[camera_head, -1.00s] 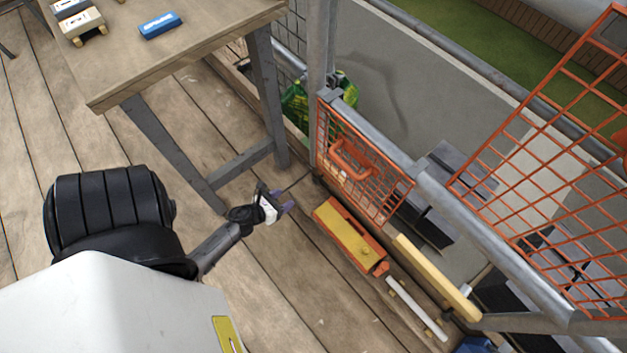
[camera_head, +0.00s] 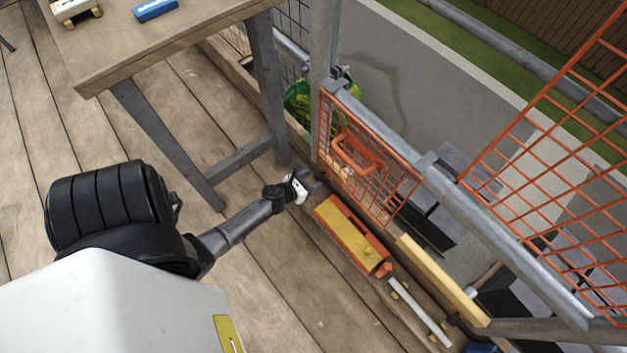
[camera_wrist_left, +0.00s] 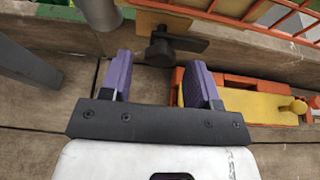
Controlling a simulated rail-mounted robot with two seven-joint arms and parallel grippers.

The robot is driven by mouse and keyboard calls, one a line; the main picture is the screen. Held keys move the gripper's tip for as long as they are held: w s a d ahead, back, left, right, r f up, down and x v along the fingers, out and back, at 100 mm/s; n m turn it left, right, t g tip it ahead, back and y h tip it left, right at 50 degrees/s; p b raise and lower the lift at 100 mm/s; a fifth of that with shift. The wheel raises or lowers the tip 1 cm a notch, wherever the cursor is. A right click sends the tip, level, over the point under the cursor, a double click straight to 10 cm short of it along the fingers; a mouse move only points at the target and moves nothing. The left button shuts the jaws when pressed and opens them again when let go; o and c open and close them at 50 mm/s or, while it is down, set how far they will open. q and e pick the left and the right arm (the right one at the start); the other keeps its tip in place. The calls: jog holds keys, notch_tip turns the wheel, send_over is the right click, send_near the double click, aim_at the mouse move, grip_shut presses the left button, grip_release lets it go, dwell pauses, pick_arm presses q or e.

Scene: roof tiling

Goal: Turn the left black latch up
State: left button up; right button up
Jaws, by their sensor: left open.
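The left black latch (camera_wrist_left: 172,44) shows in the left wrist view, on a wooden board at the foot of the orange mesh gate. It has a round pivot and a flat lever that points right, lying about level. My left gripper (camera_wrist_left: 160,80) is open, with purple fingers apart and nothing between them. The latch is just beyond the fingertips, roughly between them in the picture; I see no contact. In the head view my left gripper (camera_head: 309,187) is low beside the gate's left end (camera_head: 366,165), where the latch is too small to make out. My right gripper is not in view.
An orange and yellow box (camera_head: 350,235) lies on the plank floor just right of the gripper. A yellow beam (camera_head: 440,280) and a white bar (camera_head: 420,312) lie farther right. A wooden table (camera_head: 170,50) stands at upper left. Open floor lies nearer me.

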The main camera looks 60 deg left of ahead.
pick_arm(q)
jog(key=shift+w+a+f, duration=0.15)
jog(key=shift+w+f, duration=0.15)
jog(key=shift+w, duration=0.35)
jog(key=shift+c, duration=0.3)
jog(key=c, duration=0.8)
jog(key=shift+c, duration=0.2)
